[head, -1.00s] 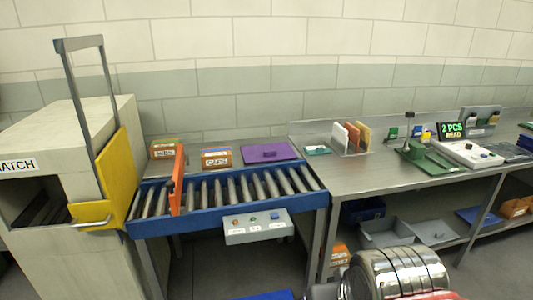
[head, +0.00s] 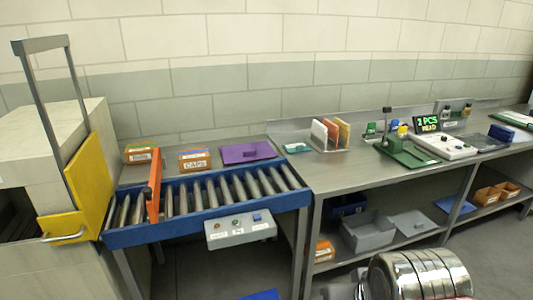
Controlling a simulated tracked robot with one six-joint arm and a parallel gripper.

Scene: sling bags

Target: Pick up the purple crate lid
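The purple crate lid (head: 247,153) lies flat on the grey metal surface behind the roller conveyor, near its right end. It has a small raised handle on top. It sits to the right of an orange box labelled CAPS. My gripper does not show in the head view.
The blue-framed roller conveyor (head: 207,200) runs in front of the lid, with an orange bar (head: 154,187) across its left part. The CAPS box (head: 194,160) stands left of the lid. A metal workbench (head: 350,177) with upright dividers (head: 331,131) is at right. A yellow hatch (head: 80,195) is at far left.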

